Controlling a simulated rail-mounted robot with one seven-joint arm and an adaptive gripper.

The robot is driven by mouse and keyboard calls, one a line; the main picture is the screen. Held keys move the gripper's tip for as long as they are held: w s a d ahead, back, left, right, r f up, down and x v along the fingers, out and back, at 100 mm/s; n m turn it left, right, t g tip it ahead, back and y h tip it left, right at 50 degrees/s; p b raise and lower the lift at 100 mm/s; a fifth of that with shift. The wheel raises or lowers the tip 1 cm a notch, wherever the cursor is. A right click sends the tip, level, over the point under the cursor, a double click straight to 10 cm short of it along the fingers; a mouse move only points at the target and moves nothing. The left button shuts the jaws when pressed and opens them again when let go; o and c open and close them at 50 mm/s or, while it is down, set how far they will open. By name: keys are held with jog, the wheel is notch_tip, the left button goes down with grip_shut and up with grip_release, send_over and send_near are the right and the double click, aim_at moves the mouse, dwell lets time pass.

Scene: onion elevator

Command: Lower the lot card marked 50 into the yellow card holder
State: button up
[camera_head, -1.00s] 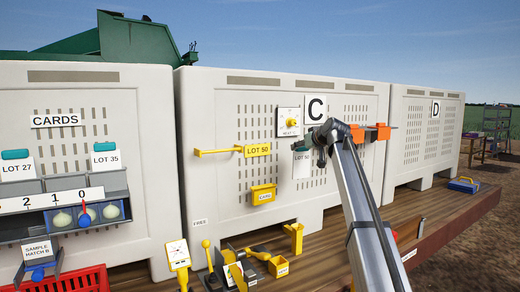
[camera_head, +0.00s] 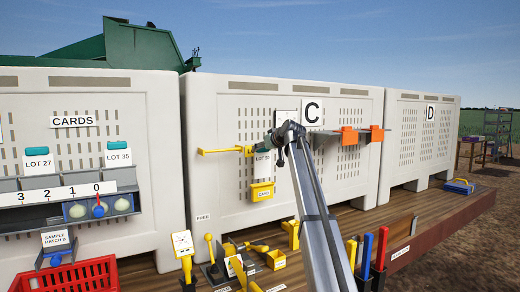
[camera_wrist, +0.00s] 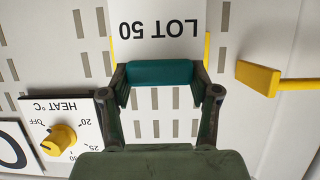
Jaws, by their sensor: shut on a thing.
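The white lot card (camera_head: 262,168), marked LOT 50, hangs upright from my gripper (camera_head: 266,146) in front of bin C. In the wrist view it shows upside down (camera_wrist: 158,28), with its teal top grip (camera_wrist: 160,73) clamped between my two fingers (camera_wrist: 161,88). The yellow card holder (camera_head: 262,191) is on the bin wall directly below the card. Its yellow edges (camera_wrist: 207,50) show at both sides of the card in the wrist view. The card's lower edge is out of the wrist view, and I cannot tell if it is inside the holder.
A yellow bar (camera_head: 220,151) sticks out left of the card; it is close to my gripper in the wrist view (camera_wrist: 258,79). A heat dial (camera_wrist: 60,138) is beside my gripper. Orange blocks (camera_head: 349,136) are to the right. Yellow levers (camera_head: 209,245) stand on the deck below.

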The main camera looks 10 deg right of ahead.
aim_at(263, 166)
jog(key=shift+f, duration=1.55)
jog(key=shift+f+b, duration=1.35)
jog(key=shift+f, duration=1.1)
jog(key=o, duration=1.2)
